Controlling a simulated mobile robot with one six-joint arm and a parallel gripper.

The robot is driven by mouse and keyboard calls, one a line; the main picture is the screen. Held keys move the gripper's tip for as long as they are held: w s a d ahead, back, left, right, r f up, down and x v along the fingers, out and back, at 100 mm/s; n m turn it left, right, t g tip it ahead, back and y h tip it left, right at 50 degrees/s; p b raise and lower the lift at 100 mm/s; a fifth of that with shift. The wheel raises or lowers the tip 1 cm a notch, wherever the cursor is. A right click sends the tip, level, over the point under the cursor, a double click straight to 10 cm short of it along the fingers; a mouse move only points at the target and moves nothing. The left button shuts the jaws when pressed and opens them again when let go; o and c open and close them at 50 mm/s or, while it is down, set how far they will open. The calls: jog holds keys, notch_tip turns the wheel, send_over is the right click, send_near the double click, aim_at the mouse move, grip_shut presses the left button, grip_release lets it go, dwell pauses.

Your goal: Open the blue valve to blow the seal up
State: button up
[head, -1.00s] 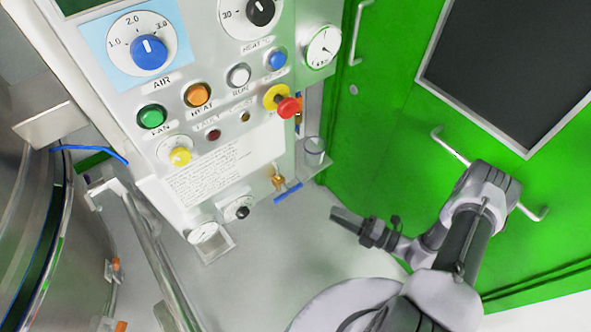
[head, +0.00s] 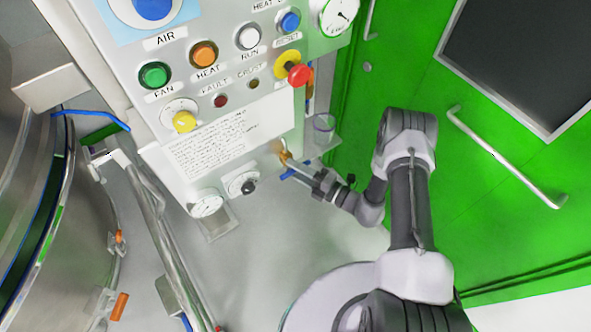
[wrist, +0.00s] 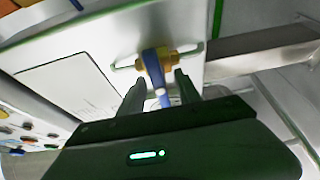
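The blue valve has a brass body (head: 285,156) and a blue lever (head: 289,174), low on the control panel's right side. In the wrist view its brass body (wrist: 158,64) sits at the panel edge and the blue lever (wrist: 155,72) points toward my gripper. My gripper (head: 304,172) is at the valve, partly covering the lever in the head view. In the wrist view its fingers (wrist: 160,85) are apart, one on each side of the lever, with gaps showing. The lever's near end is by the gripper body. I cannot tell whether either finger touches it.
The grey control panel (head: 208,110) carries knobs, lamps and a red stop button (head: 299,75). A clear cup (head: 324,128) is just right of the valve. A steel vessel (head: 95,215) stands left; green doors (head: 470,190) are right.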

jog(key=shift+c, duration=0.2)
grip_shut()
jog(key=n+h+p, duration=0.1)
jog(key=n+p, duration=0.1)
jog(key=n, duration=0.1)
jog(key=shift+r, duration=0.15)
jog(key=n+h+p, duration=0.2)
jog(key=n, duration=0.2)
jog(key=shift+h+p, duration=0.3)
jog(key=n+h+p, duration=0.1)
jog(key=n+h, duration=0.1)
jog(key=n, duration=0.1)
jog(key=shift+n, duration=0.3)
jog(key=shift+n+t+h+p, duration=0.55)
jog(key=shift+n+h, duration=0.35)
jog(key=shift+n, duration=0.4)
